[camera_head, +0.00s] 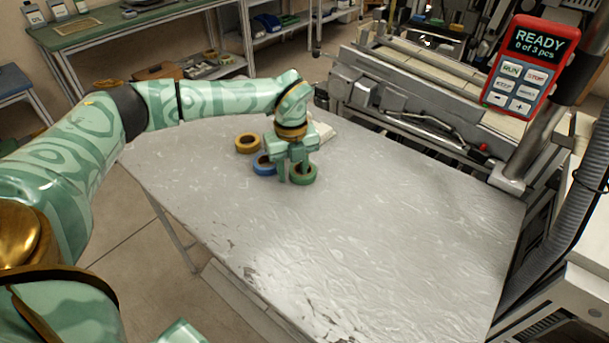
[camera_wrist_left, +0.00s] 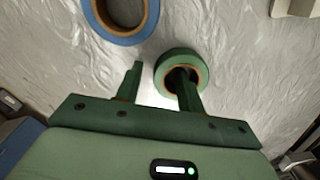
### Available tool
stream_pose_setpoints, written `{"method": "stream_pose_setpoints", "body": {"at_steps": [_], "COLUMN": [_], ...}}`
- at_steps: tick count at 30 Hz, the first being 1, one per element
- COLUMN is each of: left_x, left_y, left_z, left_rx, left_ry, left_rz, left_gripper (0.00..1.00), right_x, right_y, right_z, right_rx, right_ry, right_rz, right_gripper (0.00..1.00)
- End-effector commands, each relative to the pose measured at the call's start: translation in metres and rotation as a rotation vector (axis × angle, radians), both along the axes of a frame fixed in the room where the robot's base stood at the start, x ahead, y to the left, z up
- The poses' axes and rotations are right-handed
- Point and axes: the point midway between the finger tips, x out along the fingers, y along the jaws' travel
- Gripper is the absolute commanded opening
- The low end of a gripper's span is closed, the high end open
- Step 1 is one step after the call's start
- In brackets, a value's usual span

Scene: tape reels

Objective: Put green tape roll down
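The green tape roll (camera_head: 304,176) appears to lie flat on the grey table, near its far left part. It also shows in the left wrist view (camera_wrist_left: 196,62), with an orange-brown core. My left gripper (camera_head: 290,178) points down at it and is open. In the left wrist view the fingers of my left gripper (camera_wrist_left: 158,72) are apart. One finger reaches into or over the roll's hole; the other stands outside the rim with a visible gap. My right gripper is not in view.
A blue tape roll (camera_head: 263,166) lies close beside the green one, and a yellow tape roll (camera_head: 247,144) lies farther back. A pale object (camera_head: 323,131) is behind my gripper. The table (camera_head: 380,230) is clear toward the front and right. A machine (camera_head: 420,95) stands behind the table.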

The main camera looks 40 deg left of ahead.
Motion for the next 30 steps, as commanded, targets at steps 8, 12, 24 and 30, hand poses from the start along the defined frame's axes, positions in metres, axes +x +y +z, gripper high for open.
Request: {"method": "stream_pose_setpoints", "body": {"at_steps": [8,12,24,30], "left_x": [0.000,0.000,0.000,0.001], "left_y": [0.000,0.000,0.000,0.000], "left_z": [-0.002,-0.002,0.002,0.029], "left_rx": [0.000,0.000,0.000,0.000], "left_ry": [-0.001,-0.001,-0.002,-0.006], "left_rz": [0.001,0.001,0.001,0.002], "left_gripper": [0.24,0.00,0.00,0.00], "right_x": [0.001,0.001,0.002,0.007], "right_y": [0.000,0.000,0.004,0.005], "right_z": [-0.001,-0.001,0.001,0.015], "right_rx": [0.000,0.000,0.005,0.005], "right_ry": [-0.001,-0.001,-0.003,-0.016], "right_rz": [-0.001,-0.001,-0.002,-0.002], "right_gripper": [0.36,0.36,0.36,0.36]}}
